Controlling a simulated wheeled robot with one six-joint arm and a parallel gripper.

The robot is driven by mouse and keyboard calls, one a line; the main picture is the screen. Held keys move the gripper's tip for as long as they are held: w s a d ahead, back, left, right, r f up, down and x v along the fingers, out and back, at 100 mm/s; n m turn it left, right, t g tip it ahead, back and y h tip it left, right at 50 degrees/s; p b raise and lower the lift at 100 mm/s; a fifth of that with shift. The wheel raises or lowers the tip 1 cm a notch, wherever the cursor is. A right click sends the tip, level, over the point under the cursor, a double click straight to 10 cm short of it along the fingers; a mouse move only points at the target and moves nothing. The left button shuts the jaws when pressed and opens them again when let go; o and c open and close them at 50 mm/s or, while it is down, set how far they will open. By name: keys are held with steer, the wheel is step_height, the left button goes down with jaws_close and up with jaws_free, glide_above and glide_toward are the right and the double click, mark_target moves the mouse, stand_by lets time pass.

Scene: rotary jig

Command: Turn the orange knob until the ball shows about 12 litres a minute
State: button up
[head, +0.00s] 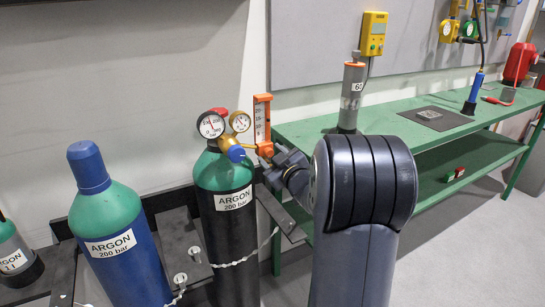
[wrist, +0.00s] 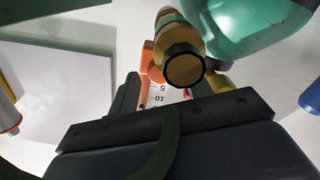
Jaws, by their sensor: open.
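The orange flowmeter (head: 262,118) stands upright beside two round gauges on top of the black argon cylinder (head: 232,235). The orange knob (head: 265,149) is at its lower end. My gripper (head: 277,163) is open, close to the knob at its right and below; the head view does not show clearly whether they touch. In the wrist view, my open gripper (wrist: 176,86) has the flowmeter's scale (wrist: 157,96) between its fingers, with 5 and 10 upside down. An orange part (wrist: 149,64) shows near the left finger. I cannot read the ball's height.
A brass-and-dark round fitting (wrist: 184,68) is in front of the scale in the wrist view. A blue argon cylinder (head: 125,262) stands left. A green bench (head: 395,128) stands behind, with a grey cylinder (head: 351,100) marked 60. A chain crosses the black cylinder's front.

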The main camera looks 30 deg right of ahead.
steer(key=s, duration=1)
steer(key=shift+s+d, duration=0.2)
steer(key=shift+s, duration=0.2)
steer(key=shift+w, duration=0.15)
steer(key=w, duration=1)
steer(key=shift+w+a+r, duration=0.15)
steer(key=shift+w+a, duration=0.05)
steer(key=shift+w, duration=0.2)
steer(key=shift+s+m+p, duration=0.1)
steer(key=shift+m+p, duration=0.8)
steer(key=shift+p, duration=0.15)
steer(key=shift+f+b, duration=0.2)
steer(key=shift+b, duration=0.1)
